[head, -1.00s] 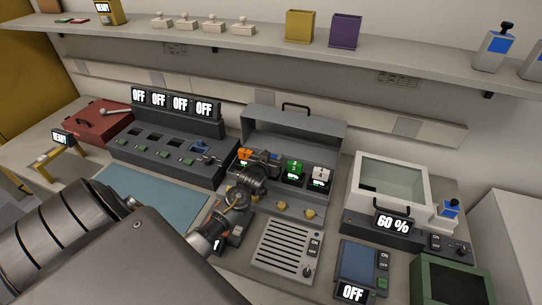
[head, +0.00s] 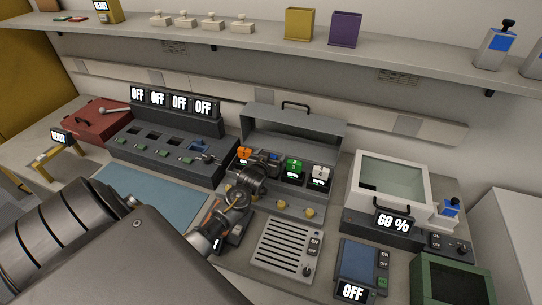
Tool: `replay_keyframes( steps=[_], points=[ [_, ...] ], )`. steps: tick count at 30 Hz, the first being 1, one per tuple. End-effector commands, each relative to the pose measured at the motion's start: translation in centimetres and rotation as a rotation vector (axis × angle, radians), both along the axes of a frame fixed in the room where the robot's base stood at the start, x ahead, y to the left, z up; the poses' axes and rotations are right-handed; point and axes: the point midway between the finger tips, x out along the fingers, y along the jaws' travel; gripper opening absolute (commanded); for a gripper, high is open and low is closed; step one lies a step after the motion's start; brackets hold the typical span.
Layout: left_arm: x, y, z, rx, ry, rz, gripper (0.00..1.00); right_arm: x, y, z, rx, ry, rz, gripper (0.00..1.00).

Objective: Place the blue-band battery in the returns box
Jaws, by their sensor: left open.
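My left gripper (head: 262,170) is open, reaching in from the lower left to the front of the grey open case (head: 296,133). It covers part of the case's row, where orange, blue, green and white items stand. Its fingertips are dark and hard to make out against the case. A small blue piece (head: 199,146) sits in the rightmost slot of the charger (head: 165,146); I cannot tell whether it is the blue-band battery. I cannot tell for sure which container is the returns box; an open dark green box (head: 455,264) stands at the lower right. My right gripper is out of view.
A white clear-lidded unit (head: 391,187) reading 60 % stands right of the case. A slotted panel (head: 285,247) and a blue-topped unit (head: 357,262) reading OFF lie in front. A blue mat (head: 150,192) and a red box (head: 97,121) are left. A shelf runs above.

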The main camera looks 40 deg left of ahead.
Motion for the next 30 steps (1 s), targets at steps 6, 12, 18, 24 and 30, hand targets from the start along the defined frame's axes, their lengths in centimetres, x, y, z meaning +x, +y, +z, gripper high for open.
replay_keyframes(
  steps=[6, 12, 18, 24, 30],
  points=[
    [0.0, 0.0, 3.3, 0.000, -0.001, -0.001, 0.76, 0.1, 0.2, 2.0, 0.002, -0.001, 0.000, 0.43],
    [0.1, 0.0, 5.1, 0.001, -0.004, 0.000, 0.76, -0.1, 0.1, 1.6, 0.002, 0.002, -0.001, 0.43],
    [0.1, 0.0, 7.8, 0.000, -0.004, 0.000, 0.76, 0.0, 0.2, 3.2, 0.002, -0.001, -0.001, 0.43],
    [0.2, 0.1, 8.9, 0.000, -0.004, -0.001, 0.76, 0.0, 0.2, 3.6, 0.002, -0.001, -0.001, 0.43],
    [0.3, 0.1, 8.8, -0.002, -0.004, -0.002, 0.76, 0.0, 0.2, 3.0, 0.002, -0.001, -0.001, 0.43]
  ],
)
